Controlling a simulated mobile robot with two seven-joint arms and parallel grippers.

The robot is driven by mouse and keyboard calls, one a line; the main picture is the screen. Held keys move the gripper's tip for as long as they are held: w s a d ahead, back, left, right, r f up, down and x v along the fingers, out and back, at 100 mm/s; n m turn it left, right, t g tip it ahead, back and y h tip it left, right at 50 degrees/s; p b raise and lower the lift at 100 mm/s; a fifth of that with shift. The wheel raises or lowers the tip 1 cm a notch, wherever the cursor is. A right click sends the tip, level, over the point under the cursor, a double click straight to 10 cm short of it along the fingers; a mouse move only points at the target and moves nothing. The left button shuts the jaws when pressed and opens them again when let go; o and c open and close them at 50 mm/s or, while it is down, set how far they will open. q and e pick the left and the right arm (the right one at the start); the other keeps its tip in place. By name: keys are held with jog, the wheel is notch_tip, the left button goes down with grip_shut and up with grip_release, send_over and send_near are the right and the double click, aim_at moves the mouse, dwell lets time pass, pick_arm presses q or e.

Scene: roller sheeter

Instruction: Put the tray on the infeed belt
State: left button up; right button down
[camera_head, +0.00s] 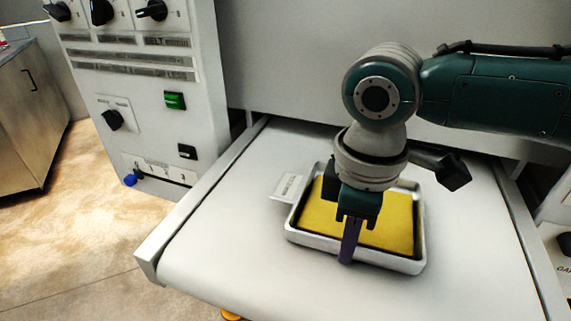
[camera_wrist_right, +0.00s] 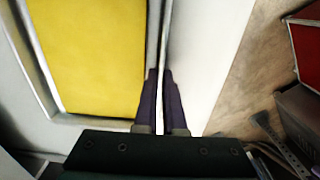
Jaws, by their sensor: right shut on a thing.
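The tray (camera_head: 402,265) is a shallow metal pan with a yellow sheet of dough (camera_head: 385,222) inside. It lies on the white infeed belt (camera_head: 225,258) in the head view, within the belt's side rails. My right gripper (camera_head: 347,255) comes down from above and is shut on the tray's near rim. In the right wrist view, the two dark fingers (camera_wrist_right: 161,105) sit on either side of the tray's thin rim, with the yellow dough (camera_wrist_right: 90,50) to the left. The gripper hides part of the dough and rim. My left gripper is not in view.
A control panel (camera_head: 135,90) with knobs and a green switch stands at the left. A small label plate (camera_head: 288,186) is beside the tray's left edge. The belt's left rail (camera_head: 200,205) is raised. Free belt surface lies around the tray, mostly left and in front.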

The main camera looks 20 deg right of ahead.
jog(key=c, duration=1.4)
grip_release()
jog(key=shift+f, duration=0.1)
jog(key=shift+c, duration=0.2)
jog(key=o, duration=0.4)
jog(key=shift+o, duration=0.2)
notch_tip(320, 180, up, 12)
jog(key=p, duration=0.1)
jog(key=s+a+f+m+t+y, duration=0.25)
jog(key=s+a+f, duration=0.25)
jog(key=s+a, duration=0.35)
jog(key=s+d+f+m+t+h, duration=0.1)
jog(key=s+d+m+h, duration=0.1)
jog(key=s+d+m, duration=0.3)
jog(key=s+d, duration=0.2)
jog(key=d, duration=0.1)
jog(key=shift+s+d+f, duration=0.2)
jog(key=shift+d, duration=0.2)
